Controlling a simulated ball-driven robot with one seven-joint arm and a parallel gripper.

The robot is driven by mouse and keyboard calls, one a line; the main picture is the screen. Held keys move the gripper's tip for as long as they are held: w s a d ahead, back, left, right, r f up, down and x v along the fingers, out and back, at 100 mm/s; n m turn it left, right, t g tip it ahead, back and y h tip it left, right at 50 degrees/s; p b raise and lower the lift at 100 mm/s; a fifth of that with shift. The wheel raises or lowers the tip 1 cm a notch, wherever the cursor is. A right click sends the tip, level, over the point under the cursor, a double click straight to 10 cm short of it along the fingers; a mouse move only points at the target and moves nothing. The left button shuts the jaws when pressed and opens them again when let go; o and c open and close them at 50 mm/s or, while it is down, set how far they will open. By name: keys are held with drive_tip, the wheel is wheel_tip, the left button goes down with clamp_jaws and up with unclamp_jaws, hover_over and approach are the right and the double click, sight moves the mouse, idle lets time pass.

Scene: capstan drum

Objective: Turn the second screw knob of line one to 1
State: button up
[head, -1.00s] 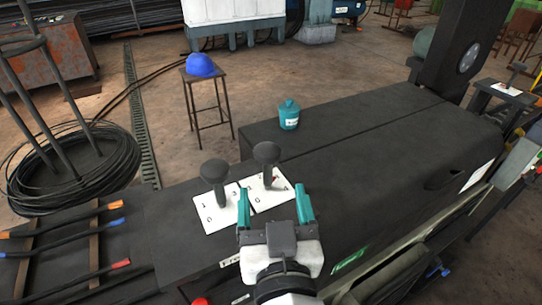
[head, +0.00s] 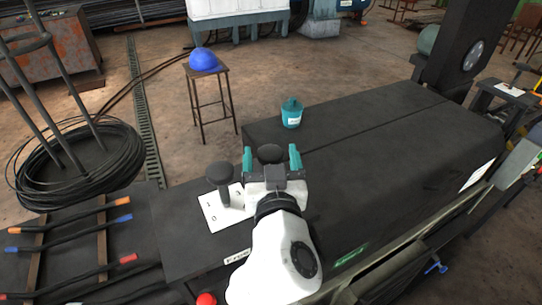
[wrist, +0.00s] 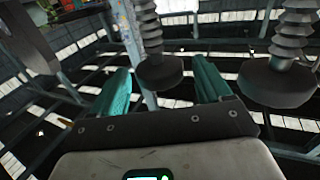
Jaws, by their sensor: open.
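Two dark screw knobs on stems stand side by side on the black housing. The right knob (head: 269,153) has my gripper (head: 271,158) around it, one teal finger on each side. In the wrist view this knob (wrist: 160,73) shows between the two fingers, with gaps on both sides, so the open gripper (wrist: 162,88) does not hold it. The left knob (head: 219,172) stands clear, left of my gripper. Its white dial plate (head: 212,213) is partly visible. The right knob's dial plate is hidden behind my gripper, so its setting cannot be read.
The left knob also shows close beside the right finger in the wrist view (wrist: 276,82). A teal canister (head: 291,114) stands on the housing behind. A red button (head: 206,299) is at the front edge. The housing top (head: 385,145) is clear to the right.

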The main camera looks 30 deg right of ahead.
drive_tip(key=c, duration=1)
drive_tip(key=shift+r+p, duration=0.1)
drive_tip(key=shift+p, duration=0.2)
